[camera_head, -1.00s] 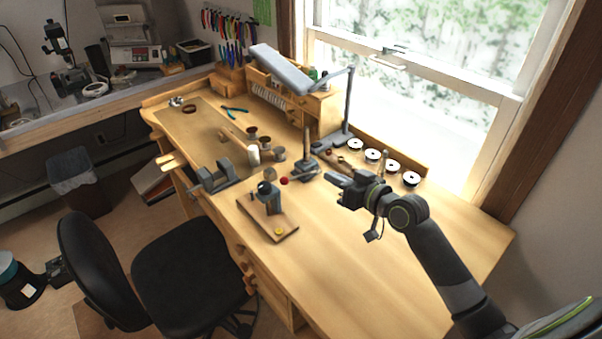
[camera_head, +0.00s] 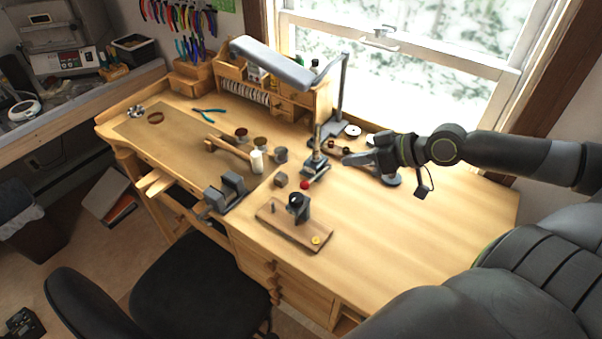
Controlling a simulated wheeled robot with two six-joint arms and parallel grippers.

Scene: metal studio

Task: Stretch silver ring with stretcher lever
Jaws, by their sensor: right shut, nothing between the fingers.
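A small upright tool with a dark square base (camera_head: 315,168) and a tan vertical post stands on the bench; it looks like the stretcher. A red ball (camera_head: 304,185) sits at its front left; I cannot tell if it is the lever's knob. My right gripper (camera_head: 347,160) is shut and empty, to the right of this tool and apart from it, pointing left. I cannot make out a silver ring; it is too small or hidden. My left gripper is not in view.
A wooden board (camera_head: 282,232) with a dark clamp-like tool (camera_head: 299,207) and a yellow disc lies in front. A grey vise (camera_head: 228,192) is at the front edge. A lamp (camera_head: 272,62) overhangs the back. The bench's right part is clear. A black chair (camera_head: 195,288) stands in front.

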